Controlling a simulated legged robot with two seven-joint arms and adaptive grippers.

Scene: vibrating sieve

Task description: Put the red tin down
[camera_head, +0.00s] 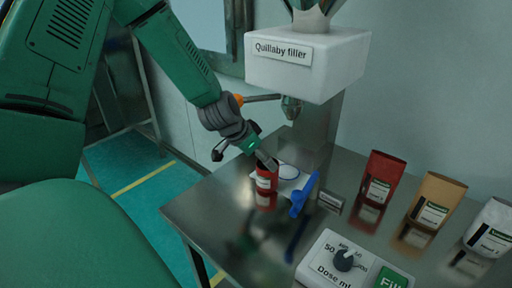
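The red tin (266,180) is a small open can with a white label, upright at the left part of the metal table. Its reflection lies right below it, so it is on the tabletop or very close above it. My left gripper (266,162) reaches down from the upper left, and its fingertips come together at the tin's rim; it looks shut on the rim. The fingers partly hide the tin's mouth. My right gripper is not in view.
The white Quillaby filler (306,68) hangs above, its nozzle (291,107) over a pale disc (288,172). Red (381,178), tan (436,200) and white (491,230) bags stand right. A dose panel (325,262) is in front.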

